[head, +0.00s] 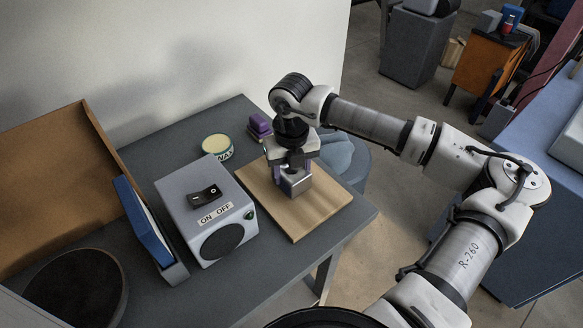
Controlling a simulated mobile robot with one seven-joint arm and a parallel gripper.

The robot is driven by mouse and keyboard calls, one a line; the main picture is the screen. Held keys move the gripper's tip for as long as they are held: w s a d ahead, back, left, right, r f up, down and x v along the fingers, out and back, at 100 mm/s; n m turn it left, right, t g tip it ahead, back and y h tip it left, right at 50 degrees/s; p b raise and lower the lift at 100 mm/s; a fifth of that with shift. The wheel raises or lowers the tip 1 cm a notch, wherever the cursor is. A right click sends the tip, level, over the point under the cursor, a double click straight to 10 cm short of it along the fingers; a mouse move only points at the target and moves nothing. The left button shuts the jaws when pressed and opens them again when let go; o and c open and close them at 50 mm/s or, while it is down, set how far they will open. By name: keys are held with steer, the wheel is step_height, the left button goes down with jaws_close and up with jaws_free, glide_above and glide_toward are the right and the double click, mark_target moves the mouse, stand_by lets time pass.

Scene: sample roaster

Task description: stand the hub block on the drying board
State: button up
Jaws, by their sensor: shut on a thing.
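The drying board (322,206) is a flat, light wooden board lying at the right end of the dark table. My gripper (293,177) points down over the board, its purple-tinted fingers shut on a small grey block, which I take as the hub block (297,184). The block looks upright and sits low over the middle of the board. I cannot tell whether its underside touches the wood. The gripper hides its top and part of its sides.
A grey switch box (215,222) marked ON OFF stands left of the board. A round tin (217,146) and a purple item (258,124) are behind. A blue panel (143,222), a dark round disc (75,290) and a brown upright panel (50,180) are farther left.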

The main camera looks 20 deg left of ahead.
steer(key=shift+f, duration=0.15)
steer(key=o, duration=1.4)
step_height(320, 180, up, 12)
steer(key=b, duration=0.2)
steer(key=shift+b, duration=0.3)
